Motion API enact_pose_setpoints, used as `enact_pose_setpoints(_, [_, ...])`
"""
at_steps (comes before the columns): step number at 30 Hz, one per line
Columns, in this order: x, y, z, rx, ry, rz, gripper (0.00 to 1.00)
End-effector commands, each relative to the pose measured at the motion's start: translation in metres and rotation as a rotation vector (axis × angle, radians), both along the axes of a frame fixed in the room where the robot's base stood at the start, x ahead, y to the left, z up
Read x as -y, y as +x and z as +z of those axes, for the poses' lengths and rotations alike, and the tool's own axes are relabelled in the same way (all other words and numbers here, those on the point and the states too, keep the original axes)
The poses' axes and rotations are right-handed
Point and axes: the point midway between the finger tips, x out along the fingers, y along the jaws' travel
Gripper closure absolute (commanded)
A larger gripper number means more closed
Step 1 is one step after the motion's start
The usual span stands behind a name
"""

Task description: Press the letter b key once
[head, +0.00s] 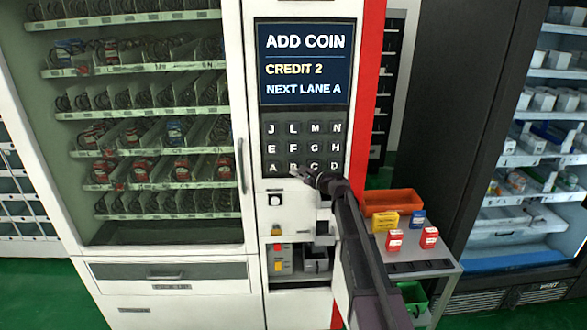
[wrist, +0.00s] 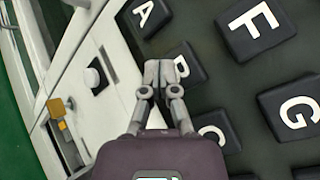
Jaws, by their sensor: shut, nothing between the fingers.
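The letter b key (head: 294,166) is a dark key with a white B in the bottom row of the keypad (head: 326,120), between A and C. In the wrist view the b key (wrist: 184,62) is partly hidden behind my fingertips. My gripper (head: 300,174) is shut and empty, with its tips at the lower edge of the b key in the head view. In the wrist view my gripper (wrist: 167,74) overlaps the lower-left part of that key. I cannot tell whether the tips touch it.
The A key (wrist: 149,14) and C key (wrist: 214,130) flank the b key. The screen (head: 304,63) above reads ADD COIN and CREDIT 2. A coin panel with a round knob (head: 275,200) lies below the keypad. A side table (head: 440,254) with small boxes stands at the right.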

Motion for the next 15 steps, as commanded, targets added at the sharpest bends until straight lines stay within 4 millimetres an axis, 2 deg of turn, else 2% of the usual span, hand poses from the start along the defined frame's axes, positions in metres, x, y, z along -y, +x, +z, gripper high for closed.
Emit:
enact_pose_setpoints(8, [0.000,-0.005,0.000,0.000,0.000,0.000,1.00])
enact_pose_setpoints(15, [0.000,-0.021,0.000,0.000,0.000,0.000,1.00])
